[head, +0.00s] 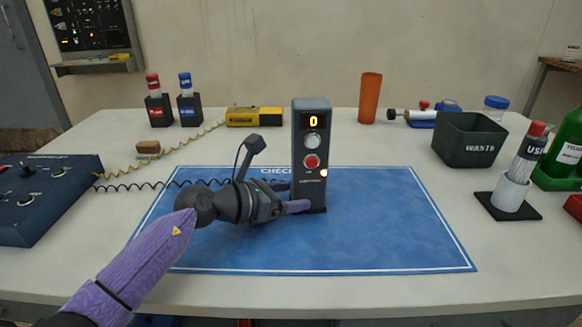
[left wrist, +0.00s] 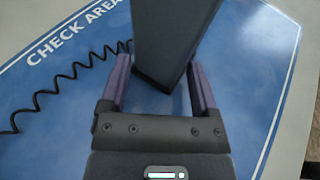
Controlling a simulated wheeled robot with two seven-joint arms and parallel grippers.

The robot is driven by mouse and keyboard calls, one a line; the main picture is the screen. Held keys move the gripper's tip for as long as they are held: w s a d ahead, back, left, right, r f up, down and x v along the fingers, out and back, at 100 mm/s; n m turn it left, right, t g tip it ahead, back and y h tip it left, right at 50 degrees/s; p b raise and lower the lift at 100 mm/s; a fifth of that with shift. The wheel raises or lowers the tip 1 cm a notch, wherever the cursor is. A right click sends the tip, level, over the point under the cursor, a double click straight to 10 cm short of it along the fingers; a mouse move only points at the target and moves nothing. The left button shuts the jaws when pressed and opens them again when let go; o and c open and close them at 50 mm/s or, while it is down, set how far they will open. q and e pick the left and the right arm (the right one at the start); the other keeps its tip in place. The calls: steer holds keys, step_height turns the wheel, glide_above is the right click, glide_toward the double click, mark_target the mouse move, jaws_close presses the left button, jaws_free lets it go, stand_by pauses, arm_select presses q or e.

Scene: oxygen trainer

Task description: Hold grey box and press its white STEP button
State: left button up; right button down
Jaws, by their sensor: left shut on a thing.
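The grey box (head: 311,188) stands upright on the blue check mat (head: 380,225). Its front has a display reading 0, a white button (head: 312,142) with a red button (head: 312,161) below it, and a small lit lamp (head: 323,173). My left gripper (head: 297,196) is shut on the box low down, coming from the left. In the left wrist view the box (left wrist: 168,40) stands between the two purple fingers of the gripper (left wrist: 160,80); its front is hidden there. My right gripper is not in view.
A blue control box (head: 45,200) with a coiled black cable lies left. A yellow device (head: 255,117) and an orange cylinder (head: 370,98) stand behind. A waste bin (head: 468,140) and a white cup (head: 511,190) are right. The mat right of the box is clear.

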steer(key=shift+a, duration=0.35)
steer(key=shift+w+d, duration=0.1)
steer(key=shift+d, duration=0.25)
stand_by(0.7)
